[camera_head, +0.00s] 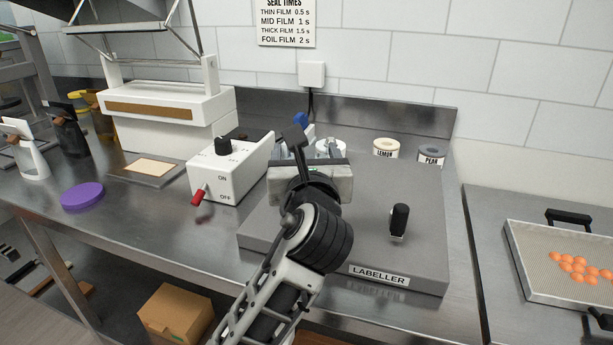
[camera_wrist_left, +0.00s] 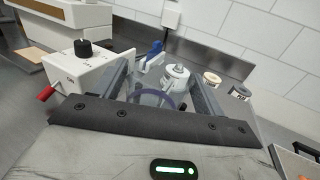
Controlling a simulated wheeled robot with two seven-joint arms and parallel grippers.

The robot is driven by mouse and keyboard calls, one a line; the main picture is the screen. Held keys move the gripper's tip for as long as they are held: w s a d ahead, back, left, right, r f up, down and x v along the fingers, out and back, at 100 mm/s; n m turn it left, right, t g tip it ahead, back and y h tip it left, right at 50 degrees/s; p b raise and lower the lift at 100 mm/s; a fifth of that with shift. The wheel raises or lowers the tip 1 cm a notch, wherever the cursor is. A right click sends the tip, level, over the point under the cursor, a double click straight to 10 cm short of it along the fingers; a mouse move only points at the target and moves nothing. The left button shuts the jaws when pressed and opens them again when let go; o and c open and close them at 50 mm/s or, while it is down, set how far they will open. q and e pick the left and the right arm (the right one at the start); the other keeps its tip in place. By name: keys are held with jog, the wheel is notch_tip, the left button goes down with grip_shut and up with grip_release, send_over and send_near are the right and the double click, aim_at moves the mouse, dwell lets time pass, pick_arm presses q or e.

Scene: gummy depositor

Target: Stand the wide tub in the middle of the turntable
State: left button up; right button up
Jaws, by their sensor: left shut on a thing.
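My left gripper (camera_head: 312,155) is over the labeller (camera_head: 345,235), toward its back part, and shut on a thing. In the left wrist view a clear tub-like thing with a bluish rim (camera_wrist_left: 152,98) shows between the two fingers (camera_wrist_left: 160,95); I take it for the wide tub. Its lower part is hidden by the gripper's body. In the head view my gripper and wrist hide most of it. I cannot make out the turntable, or whether the tub touches it. My right gripper is in neither view.
A white control box (camera_head: 232,168) with a red switch stands left of the labeller. A white roller-like part (camera_wrist_left: 176,78) is just beyond the fingers. Two label rolls, lemon (camera_head: 386,146) and pear (camera_head: 431,154), sit at the back right. A purple disc (camera_head: 82,195) lies left.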

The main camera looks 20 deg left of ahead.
pick_arm(q)
jog(key=f, duration=0.2)
jog(key=f+b, duration=0.1)
jog(key=shift+w+f, duration=0.35)
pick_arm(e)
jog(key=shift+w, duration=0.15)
pick_arm(q)
jog(key=shift+f, duration=0.2)
jog(key=o, duration=1)
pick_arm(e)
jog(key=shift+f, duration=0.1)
